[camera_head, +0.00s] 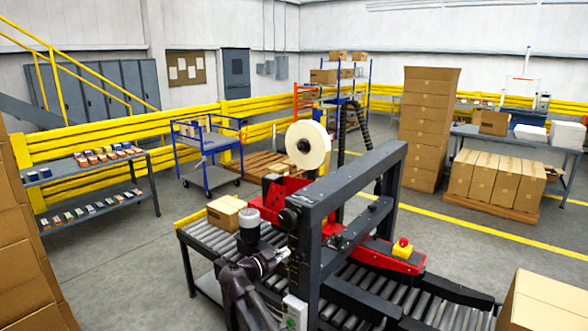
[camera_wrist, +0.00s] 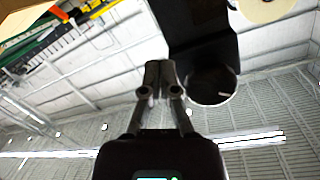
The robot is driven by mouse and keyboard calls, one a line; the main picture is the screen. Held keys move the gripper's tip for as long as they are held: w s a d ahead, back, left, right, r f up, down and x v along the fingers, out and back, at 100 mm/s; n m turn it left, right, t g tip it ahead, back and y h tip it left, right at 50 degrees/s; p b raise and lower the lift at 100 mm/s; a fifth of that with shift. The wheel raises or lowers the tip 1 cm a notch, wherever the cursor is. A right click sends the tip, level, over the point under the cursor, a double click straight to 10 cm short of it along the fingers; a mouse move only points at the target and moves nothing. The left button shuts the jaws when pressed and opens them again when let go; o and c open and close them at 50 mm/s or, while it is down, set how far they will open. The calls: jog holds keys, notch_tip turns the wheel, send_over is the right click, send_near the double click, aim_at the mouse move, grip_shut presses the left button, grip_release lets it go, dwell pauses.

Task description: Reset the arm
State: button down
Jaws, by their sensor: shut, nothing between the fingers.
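My gripper (camera_wrist: 160,78) is shut and empty in the wrist view, its two fingers side by side. Behind it the wrist view shows mostly the ceiling, so the wrist camera looks upward. In the head view my dark arm is folded low at the front of the case sealer, and the gripper end (camera_head: 282,255) is close beside the sealer's dark upright frame (camera_head: 306,250). I cannot tell whether they touch. A dark part (camera_wrist: 200,35) is close above the fingers in the wrist view.
A carton (camera_head: 226,212) sits on the roller conveyor (camera_head: 205,240) left of my arm. A tape roll (camera_head: 308,145) tops the sealer, which has a red emergency button (camera_head: 403,242). A carton (camera_head: 545,302) is at the front right. Open floor (camera_head: 130,265) lies to the left.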

jog(key=s+d+f+n+g+y, duration=0.2)
jog(key=s+d+f+g, duration=0.25)
jog(key=d, duration=0.35)
jog(key=s+d+f+n+g+y, duration=0.1)
jog(key=s+d+f+n+g, duration=0.25)
jog(key=d+f, duration=0.35)
jog(key=s+d+f+n+g+y, duration=0.2)
jog(key=s+n+y, duration=0.1)
jog(key=s, duration=0.4)
jog(key=s+d+f+n+g+y, duration=0.2)
jog(key=s+d+n+y, duration=0.1)
jog(key=s, duration=0.5)
jog(key=shift+f+n+y, duration=0.4)
jog(key=shift+n+y, duration=0.35)
jog(key=shift+y, duration=0.35)
jog(key=shift+d, duration=0.1)
